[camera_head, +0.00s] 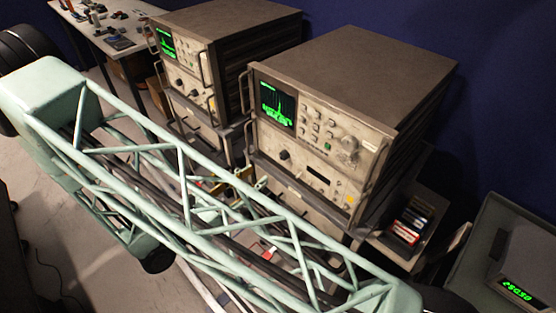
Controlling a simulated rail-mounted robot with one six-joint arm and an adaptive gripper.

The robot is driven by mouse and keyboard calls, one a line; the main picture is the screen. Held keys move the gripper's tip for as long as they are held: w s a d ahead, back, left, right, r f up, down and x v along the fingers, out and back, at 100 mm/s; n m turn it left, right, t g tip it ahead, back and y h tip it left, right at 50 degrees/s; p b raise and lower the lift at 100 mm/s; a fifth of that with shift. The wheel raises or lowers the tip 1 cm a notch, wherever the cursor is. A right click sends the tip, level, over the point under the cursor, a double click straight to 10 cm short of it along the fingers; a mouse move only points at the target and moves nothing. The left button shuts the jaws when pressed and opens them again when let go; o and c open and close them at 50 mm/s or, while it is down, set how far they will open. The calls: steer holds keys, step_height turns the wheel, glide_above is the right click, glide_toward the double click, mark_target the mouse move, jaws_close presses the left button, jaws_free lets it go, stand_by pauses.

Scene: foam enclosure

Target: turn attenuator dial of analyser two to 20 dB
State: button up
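Two analysers with green trace screens stand side by side. The nearer one (350,75) is in the middle; its lit screen (277,102) is at the left of its front panel. A large pale dial (348,144) sits at the right of that panel, and a dark knob (284,155) is low on the left. The farther analyser (185,70) stands behind to the left, with a similar panel. I cannot read any label showing which is analyser two, nor any dial setting. My pale green lattice arm crosses in front, below the panels. My gripper is not in view.
A rack of coloured cartridges (410,222) stands right of the nearer analyser. A grey unit with green digits (516,290) is at the lower right. A table with small parts (112,30) is at the back left. Metal handles stick out from both analyser fronts.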

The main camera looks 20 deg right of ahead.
mark_target(282, 157)
steer(key=shift+b+x, duration=0.4)
steer(key=shift+x, duration=5.2)
steer(key=shift+c, duration=0.9)
steer(key=c, duration=0.7)
